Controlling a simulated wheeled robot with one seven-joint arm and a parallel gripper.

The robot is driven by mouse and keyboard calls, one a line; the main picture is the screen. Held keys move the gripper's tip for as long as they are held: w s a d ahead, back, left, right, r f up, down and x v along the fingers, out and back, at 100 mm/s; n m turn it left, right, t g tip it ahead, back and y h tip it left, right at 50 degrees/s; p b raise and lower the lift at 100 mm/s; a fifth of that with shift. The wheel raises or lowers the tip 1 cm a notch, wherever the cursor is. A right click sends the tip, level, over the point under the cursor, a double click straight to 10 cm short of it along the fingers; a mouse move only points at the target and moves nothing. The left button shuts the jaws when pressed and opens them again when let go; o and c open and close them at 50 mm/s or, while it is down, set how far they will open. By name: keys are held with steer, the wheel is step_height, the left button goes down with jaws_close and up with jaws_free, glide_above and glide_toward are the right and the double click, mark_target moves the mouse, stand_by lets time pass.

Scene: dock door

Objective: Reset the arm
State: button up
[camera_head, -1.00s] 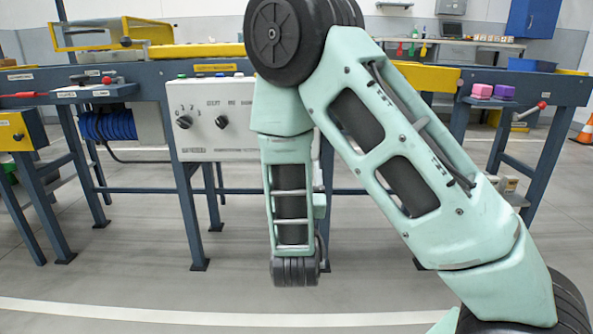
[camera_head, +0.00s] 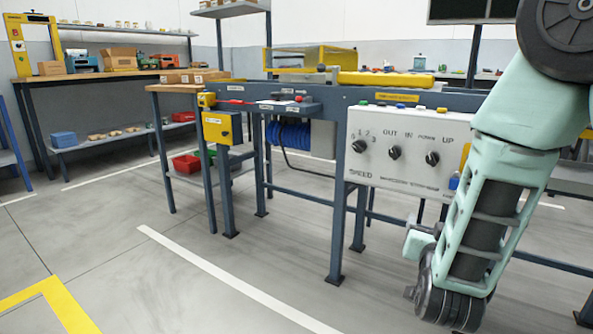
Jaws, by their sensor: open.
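My own mint-green arm fills the right side of the head view. A big dark joint is at the top right, and a link slants down and left to a dark wrist joint near the bottom. No held object can be seen. The wrist hangs in front of the workbench with the grey control panel (camera_head: 402,150), and I cannot tell how far it is from the bench.
A blue-framed bench (camera_head: 335,235) with a yellow box (camera_head: 222,128) stands ahead. A wooden-topped bench (camera_head: 95,73) with boxes is at the back left. A red bin (camera_head: 186,163) sits on a low shelf. The floor (camera_head: 150,285) at the front left is clear.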

steer(key=s+a+r+n+g+y+p, duration=0.1)
steer(key=s+a+n+g+y+p, duration=0.1)
steer(key=s+a+n+g+y, duration=0.5)
steer(key=s+a+r+n+g+y+p, duration=0.1)
steer(key=s+a+g+y+p, duration=0.3)
steer(key=a, duration=0.7)
steer(key=s+d+r+n+g+h+p, duration=0.1)
steer(key=s+d+r+n+g+h, duration=0.15)
steer(key=s, duration=0.65)
steer(key=s+d+r+n+g+h+p, duration=0.1)
steer(key=s+r+n+g, duration=0.15)
steer(key=s, duration=0.65)
step_height(320, 180, up, 37)
steer(key=p, duration=3.7)
steer(key=shift+s+r+n+p, duration=0.15)
steer(key=shift+r+n+p, duration=0.05)
steer(key=shift+n+p, duration=0.15)
steer(key=shift+h, duration=0.25)
